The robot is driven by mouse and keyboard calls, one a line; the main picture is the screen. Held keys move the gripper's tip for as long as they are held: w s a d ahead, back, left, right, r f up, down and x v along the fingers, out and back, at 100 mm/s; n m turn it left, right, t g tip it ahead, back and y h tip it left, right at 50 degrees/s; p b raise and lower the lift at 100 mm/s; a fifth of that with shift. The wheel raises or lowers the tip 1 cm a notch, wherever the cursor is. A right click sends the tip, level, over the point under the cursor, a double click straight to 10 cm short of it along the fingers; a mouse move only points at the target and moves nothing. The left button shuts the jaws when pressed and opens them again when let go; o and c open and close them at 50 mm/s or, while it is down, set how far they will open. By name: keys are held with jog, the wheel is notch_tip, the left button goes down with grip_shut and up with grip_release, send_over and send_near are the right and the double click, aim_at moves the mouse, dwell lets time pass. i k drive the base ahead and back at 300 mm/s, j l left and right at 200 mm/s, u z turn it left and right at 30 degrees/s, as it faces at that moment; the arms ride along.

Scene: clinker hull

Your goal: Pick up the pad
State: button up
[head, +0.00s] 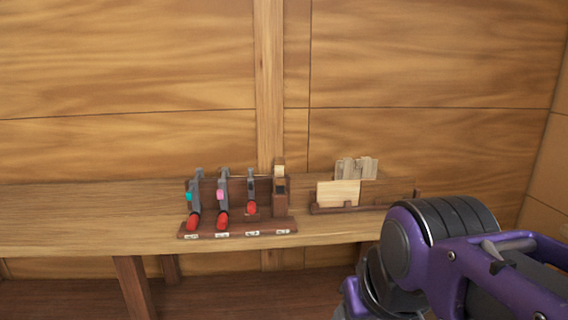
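A pale, flat rectangular wooden piece (338,193) stands upright in a low dark wooden rack (347,208) on the bench, right of centre; it may be the pad, but I cannot tell for sure. Behind it, several greyish-tan slats (356,168) stand upright, partly hidden. My purple and black arm fills the lower right corner, to the right of and nearer than the rack. My gripper's fingers are not in the picture.
A long wooden bench (90,218) runs along the planked wall; its left part is bare. Left of the rack, a dark stand (238,228) holds several red-handled clamps (223,200) and a wooden block-like tool (280,192), with small white labels along its front.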

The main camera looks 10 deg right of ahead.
aim_at(364, 162)
jog(key=i+l, duration=1.35)
jog(key=l, duration=0.15)
